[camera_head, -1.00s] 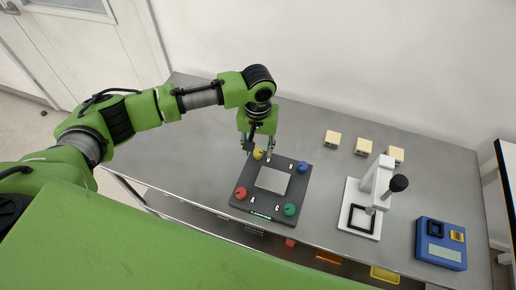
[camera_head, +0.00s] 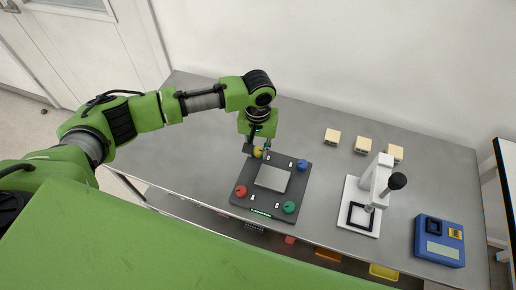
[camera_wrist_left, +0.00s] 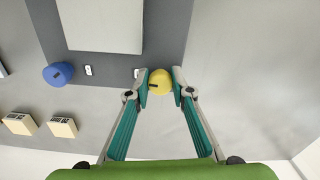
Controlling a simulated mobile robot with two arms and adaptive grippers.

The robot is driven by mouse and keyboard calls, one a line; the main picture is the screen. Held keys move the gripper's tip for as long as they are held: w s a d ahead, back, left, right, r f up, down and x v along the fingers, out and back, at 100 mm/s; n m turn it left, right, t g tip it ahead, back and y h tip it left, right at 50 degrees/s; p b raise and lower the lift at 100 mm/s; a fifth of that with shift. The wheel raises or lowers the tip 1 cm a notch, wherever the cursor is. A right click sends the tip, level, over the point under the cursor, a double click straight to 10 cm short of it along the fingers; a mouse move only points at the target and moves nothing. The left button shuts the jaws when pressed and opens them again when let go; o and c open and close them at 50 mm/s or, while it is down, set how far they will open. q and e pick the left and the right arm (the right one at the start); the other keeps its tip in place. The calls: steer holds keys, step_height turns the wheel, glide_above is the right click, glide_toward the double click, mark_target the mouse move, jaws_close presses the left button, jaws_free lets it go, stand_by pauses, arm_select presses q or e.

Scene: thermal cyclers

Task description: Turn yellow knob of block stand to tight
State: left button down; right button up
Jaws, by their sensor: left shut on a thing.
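The block stand (camera_head: 236,197) is a dark square plate on the table with a light grey block (camera_head: 272,178) in its middle and a coloured knob at each corner. The yellow knob (camera_head: 258,152) is at its far left corner; it also shows in the left wrist view (camera_wrist_left: 160,82). My left gripper (camera_head: 258,149) comes down from above over that corner. In the left wrist view the left gripper (camera_wrist_left: 161,80) has its fingertips on both sides of the yellow knob, shut on it. A dark mark shows on the knob's left half. My right gripper is not in view.
The stand's other knobs are blue (camera_head: 302,165), red (camera_head: 241,191) and green (camera_head: 290,207). Small beige blocks (camera_head: 332,136) stand behind, to the right. A white press-like device (camera_head: 361,190) and a blue device (camera_head: 440,242) stand further right. The table left of the stand is clear.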

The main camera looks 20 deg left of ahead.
arm_select(q)
steer(key=shift+r+m+p, duration=0.2)
steer(key=shift+m+p, duration=0.85)
steer(key=shift+m, duration=0.05)
steer(key=m+p, duration=0.1)
steer(key=m, duration=0.1)
steer(key=shift+a+m+p, duration=0.1)
steer(key=shift+m+p, duration=0.25)
steer(key=shift+m, duration=0.05)
steer(key=m+p, duration=0.1)
steer(key=m, duration=0.2)
steer(key=shift+f+m, duration=0.1)
steer(key=shift+m, duration=0.2)
steer(key=m+p, duration=0.1)
steer(key=m, duration=0.2)
steer(key=shift+w+a+m, duration=0.1)
steer(key=shift+m, duration=0.2)
steer(key=m+p, duration=0.1)
steer(key=m, duration=0.2)
steer(key=shift+w+m, duration=0.1)
steer(key=shift+m, duration=0.2)
steer(key=m, duration=0.3)
steer(key=shift+m, duration=0.3)
steer(key=m, duration=0.3)
steer(key=shift+w+f+m, duration=0.1)
steer(key=shift+m, duration=0.3)
steer(key=shift+m+b, duration=0.45)
steer(key=shift+m, duration=1.65)
